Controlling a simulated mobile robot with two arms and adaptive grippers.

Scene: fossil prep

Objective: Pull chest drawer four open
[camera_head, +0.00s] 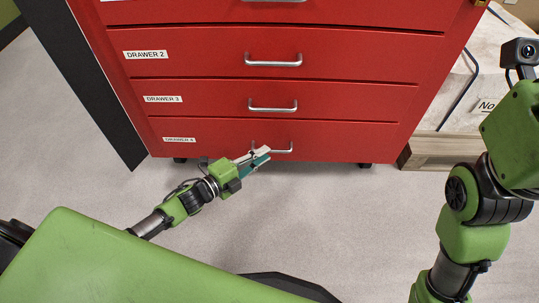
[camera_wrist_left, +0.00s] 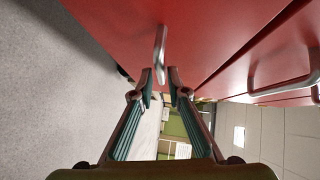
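Drawer four (camera_head: 220,138), labelled "DRAWER 4", is the lowest drawer in the red chest and looks shut. Its silver bar handle (camera_head: 287,150) is partly hidden by my left gripper (camera_head: 262,157) in the head view. In the left wrist view, my left gripper (camera_wrist_left: 161,80) is open, with its two green-padded fingers apart. The handle (camera_wrist_left: 160,55) stands at the gap between the fingertips, its near end reaching between them. No clear contact shows. My right arm is at the right of the head view, but its gripper is out of view.
Drawer 3 (camera_head: 215,98) and Drawer 2 (camera_head: 200,55) above look shut, each with its own handle. A wooden pallet (camera_head: 450,150) stands right of the chest. A dark panel (camera_head: 85,80) stands at its left. The floor (camera_head: 340,215) in front is clear.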

